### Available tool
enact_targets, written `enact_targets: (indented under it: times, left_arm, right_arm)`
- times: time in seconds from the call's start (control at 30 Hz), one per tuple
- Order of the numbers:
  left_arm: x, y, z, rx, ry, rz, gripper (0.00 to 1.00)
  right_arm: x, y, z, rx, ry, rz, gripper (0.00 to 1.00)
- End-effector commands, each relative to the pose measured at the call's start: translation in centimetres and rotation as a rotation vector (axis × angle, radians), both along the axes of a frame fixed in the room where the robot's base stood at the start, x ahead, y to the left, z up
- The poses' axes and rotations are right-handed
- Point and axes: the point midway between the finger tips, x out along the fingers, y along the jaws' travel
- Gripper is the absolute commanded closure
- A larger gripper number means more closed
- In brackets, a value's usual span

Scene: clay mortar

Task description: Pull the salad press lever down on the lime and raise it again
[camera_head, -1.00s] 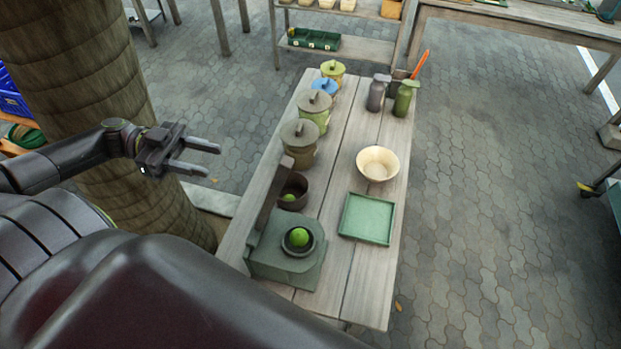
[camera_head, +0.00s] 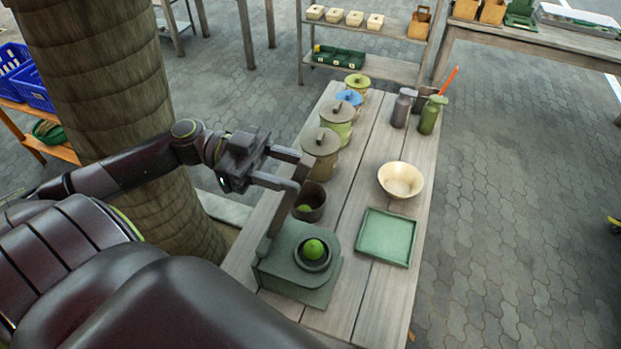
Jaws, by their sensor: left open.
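The salad press (camera_head: 300,288) stands on the near end of the wooden table, with a grey-green base. Its lever (camera_head: 277,218) is raised, tilted up and slightly right. The lime (camera_head: 314,249) sits in the round cup of the press, uncovered. My left gripper (camera_head: 299,172) is open at the top end of the lever. Its fingers overlap the lever's tip in the head view; I cannot tell whether they touch it. My right gripper is not in view.
Lidded jars (camera_head: 321,146) line the table's left side. A green tray (camera_head: 386,237) and a cream bowl (camera_head: 400,180) lie to the right. Two bottles (camera_head: 431,115) stand farther back.

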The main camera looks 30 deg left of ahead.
Motion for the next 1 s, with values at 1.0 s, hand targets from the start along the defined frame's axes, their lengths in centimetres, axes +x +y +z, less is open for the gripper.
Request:
enact_targets:
  times: [1.0]
  left_arm:
    - [0.9, -3.6, 0.0, 0.0, -0.001, 0.001, 0.9]
  right_arm:
    - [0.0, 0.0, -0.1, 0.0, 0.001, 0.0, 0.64]
